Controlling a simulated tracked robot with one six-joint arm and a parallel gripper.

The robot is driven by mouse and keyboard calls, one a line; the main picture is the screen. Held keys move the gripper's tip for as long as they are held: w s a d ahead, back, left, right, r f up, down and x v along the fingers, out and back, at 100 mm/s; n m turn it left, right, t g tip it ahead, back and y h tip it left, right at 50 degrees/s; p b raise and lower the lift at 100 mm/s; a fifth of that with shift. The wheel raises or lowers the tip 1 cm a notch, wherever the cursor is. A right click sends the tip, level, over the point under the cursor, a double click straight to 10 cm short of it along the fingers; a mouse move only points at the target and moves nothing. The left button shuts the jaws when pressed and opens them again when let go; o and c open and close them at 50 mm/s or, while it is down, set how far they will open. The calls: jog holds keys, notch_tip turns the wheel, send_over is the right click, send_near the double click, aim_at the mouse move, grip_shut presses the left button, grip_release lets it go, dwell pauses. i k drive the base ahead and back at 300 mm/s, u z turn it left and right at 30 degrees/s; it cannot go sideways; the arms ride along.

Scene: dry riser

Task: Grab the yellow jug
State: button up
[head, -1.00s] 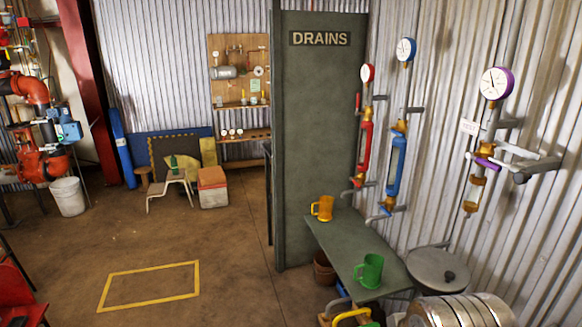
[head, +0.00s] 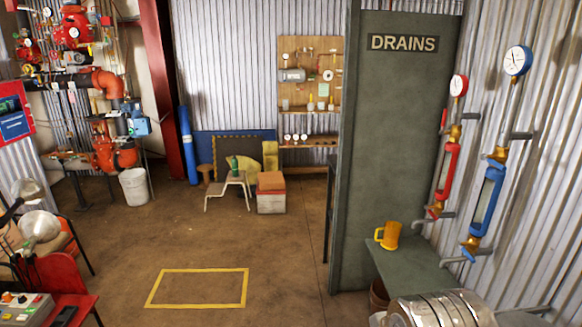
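The yellow jug (head: 389,236) stands upright on the far end of the grey-green bench (head: 412,262), near the dark panel marked DRAINS. Its handle points left. Nothing touches it that I can see. The ribbed silver part at the bottom right looks like my own arm and covers the near part of the bench. My gripper is not in view.
The DRAINS panel (head: 392,150) rises behind the jug. Red (head: 446,165) and blue (head: 485,200) gauge assemblies hang on the wall to its right. A yellow floor rectangle (head: 197,270) lies on open floor. A red chair (head: 66,285) stands at the left.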

aim_at(387, 236)
jog(key=u, duration=0.45)
jog(key=i, duration=2.2)
jog(key=z, duration=0.3)
jog(key=i, duration=0.7)
jog(key=z, duration=0.65)
jog(key=i, duration=0.8)
jog(key=z, duration=0.35)
